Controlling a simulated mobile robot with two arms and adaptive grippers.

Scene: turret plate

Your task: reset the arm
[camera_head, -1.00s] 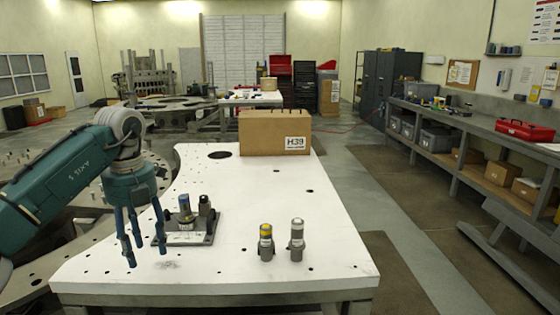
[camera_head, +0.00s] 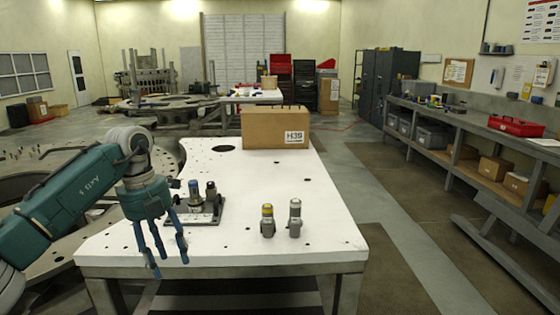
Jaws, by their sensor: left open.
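My left arm comes in from the left, and its teal gripper (camera_head: 162,250) hangs open and empty, fingers pointing down, over the near left part of the white plate table (camera_head: 240,185). Behind it on the table is a dark fixture (camera_head: 212,213) holding a blue-banded cylinder (camera_head: 194,194) and a dark cylinder (camera_head: 211,190). A yellow-topped cylinder (camera_head: 267,221) and a grey cylinder (camera_head: 295,218) stand upright to the right. My right gripper does not show.
A cardboard box (camera_head: 270,130) marked H39 stands at the table's far edge. A long grey workbench (camera_head: 470,130) with bins and a red toolbox (camera_head: 516,126) runs along the right wall. The floor right of the table is clear.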

